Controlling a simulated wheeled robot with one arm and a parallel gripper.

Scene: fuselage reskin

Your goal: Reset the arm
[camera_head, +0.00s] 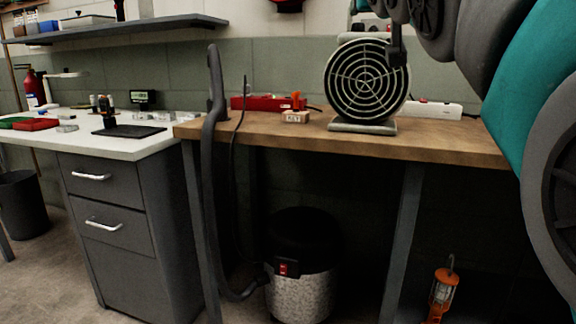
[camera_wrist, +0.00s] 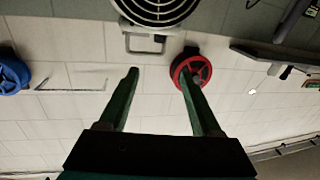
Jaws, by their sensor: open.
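My gripper (camera_wrist: 158,80) shows in the wrist view with two green fingers spread apart. Nothing is between them. Beyond the fingers is a pale tiled wall. A red ring-shaped reel (camera_wrist: 191,68) appears behind the right finger, partly covered by it. My arm (camera_head: 535,110), teal and grey, fills the right side of the head view and runs up out of the picture at the top. I cannot clearly make out the fingers in the head view.
A round caged fan (camera_head: 366,80) stands on the wooden bench (camera_head: 450,143), close to my arm. It also shows at the top of the wrist view (camera_wrist: 158,8). A vacuum (camera_head: 300,290) and an orange lamp (camera_head: 442,290) are below. A white-topped cabinet (camera_head: 110,215) stands left.

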